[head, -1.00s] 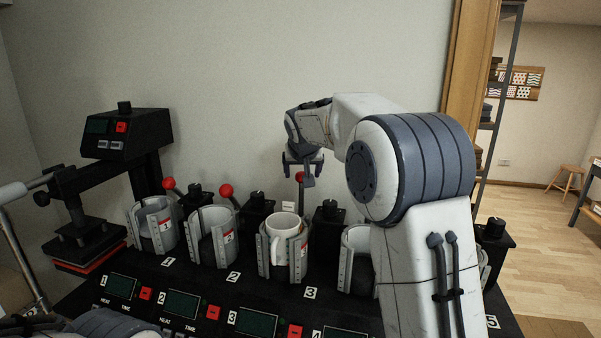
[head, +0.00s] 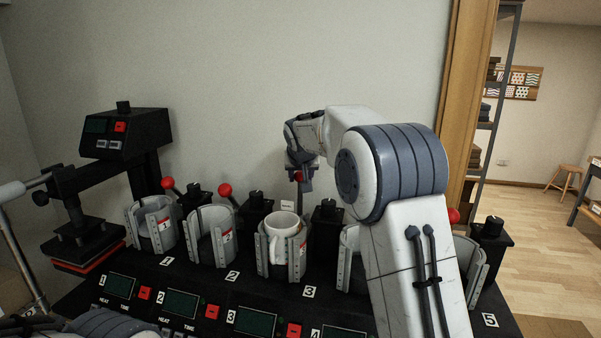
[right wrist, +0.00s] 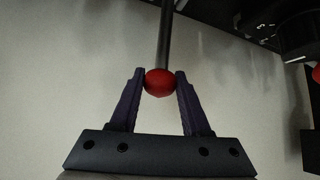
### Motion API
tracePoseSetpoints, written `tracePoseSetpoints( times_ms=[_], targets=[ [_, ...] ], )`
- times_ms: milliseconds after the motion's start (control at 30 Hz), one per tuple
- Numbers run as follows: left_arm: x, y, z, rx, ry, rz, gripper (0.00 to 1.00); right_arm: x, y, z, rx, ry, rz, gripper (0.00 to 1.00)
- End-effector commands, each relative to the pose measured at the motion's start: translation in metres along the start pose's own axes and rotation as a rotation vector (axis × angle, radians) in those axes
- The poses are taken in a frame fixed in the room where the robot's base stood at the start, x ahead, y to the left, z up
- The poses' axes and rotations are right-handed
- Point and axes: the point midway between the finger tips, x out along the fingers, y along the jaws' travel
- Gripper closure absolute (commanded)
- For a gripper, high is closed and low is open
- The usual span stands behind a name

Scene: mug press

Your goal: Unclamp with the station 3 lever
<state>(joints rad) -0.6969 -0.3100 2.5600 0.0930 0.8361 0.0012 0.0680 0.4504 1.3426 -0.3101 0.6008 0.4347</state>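The station 3 lever has a red ball knob (head: 298,177), which also shows in the right wrist view (right wrist: 159,83) on its dark rod (right wrist: 167,35). My right gripper (head: 299,174) is at the knob; in the right wrist view its two fingers (right wrist: 159,85) touch the ball on both sides. A white mug (head: 283,226) stands upright in the grey station 3 clamp (head: 297,258), below my right gripper. Whether the clamp jaws press on the mug is hard to tell. My left gripper is not clearly in view.
Stations 1 (head: 152,228) and 2 (head: 212,237) hold empty-looking grey clamps to the left, with red-knobbed levers (head: 225,189). My right arm covers much of station 4. A black heat press (head: 125,135) stands at the far left. The wall is behind.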

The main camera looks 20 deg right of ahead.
Motion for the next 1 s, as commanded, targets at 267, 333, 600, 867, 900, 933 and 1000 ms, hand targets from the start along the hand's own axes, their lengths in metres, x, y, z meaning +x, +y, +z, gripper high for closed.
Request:
tracePoseSetpoints(
  times_ms=[267,333,600,867,900,933,1000],
  targets=[
    [0.010,-0.001,0.001,0.000,0.000,0.000,1.00,-0.005,-0.002,0.007,0.000,0.000,0.000,0.79],
    [0.014,-0.001,0.001,0.000,0.000,0.000,1.00,-0.007,-0.004,0.010,0.000,0.000,-0.001,0.79],
    [0.020,-0.002,0.001,0.000,0.000,0.000,1.00,-0.015,-0.006,0.016,0.000,-0.003,0.001,0.79],
    [0.021,-0.002,0.001,0.000,0.000,0.000,1.00,-0.016,-0.006,0.017,0.000,-0.003,0.001,0.80],
    [0.022,-0.002,0.001,0.000,0.000,0.000,1.00,-0.016,-0.007,0.018,0.000,-0.003,0.000,0.80],
    [0.023,-0.002,0.001,0.000,0.000,0.000,1.00,-0.016,-0.007,0.018,0.000,-0.003,0.000,0.80],
    [0.026,-0.002,0.001,0.000,0.000,0.000,1.00,-0.017,-0.008,0.021,0.000,-0.002,0.000,0.79]
  ],
)
